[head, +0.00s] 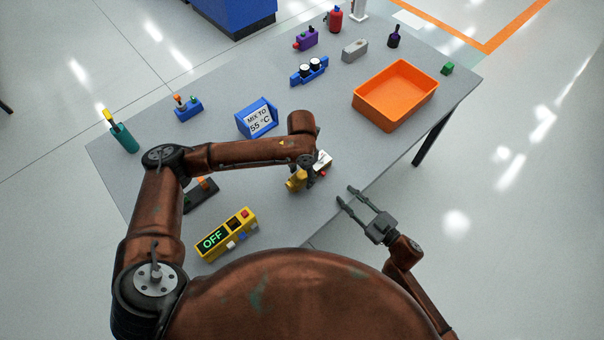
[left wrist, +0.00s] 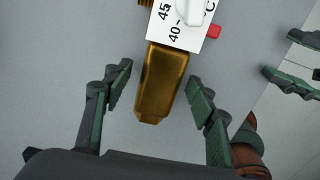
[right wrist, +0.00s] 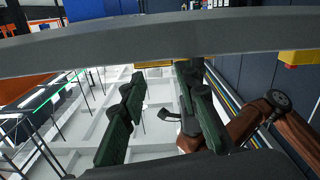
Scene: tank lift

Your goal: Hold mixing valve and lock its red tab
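The mixing valve (head: 296,180) lies on the grey table near its front edge, partly hidden by my left arm in the head view. In the left wrist view its brass body (left wrist: 162,85) carries a white scale plate (left wrist: 183,22) with a grey-white knob. The red tab (left wrist: 214,31) sticks out at the plate's right side. My left gripper (left wrist: 160,92) is open above the valve, its fingers on either side of the brass end with gaps showing. My right gripper (head: 346,196) is open and empty beside the table's front edge, right of the valve; it shows in the right wrist view (right wrist: 162,105).
A yellow box (head: 227,236) reading OFF stands left of the valve. A blue sign (head: 258,118) reads "MIX TO 55 °C". An orange tray (head: 395,96) is at the right. Several small items stand farther back. The table's edge (right wrist: 150,40) crosses the right wrist view.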

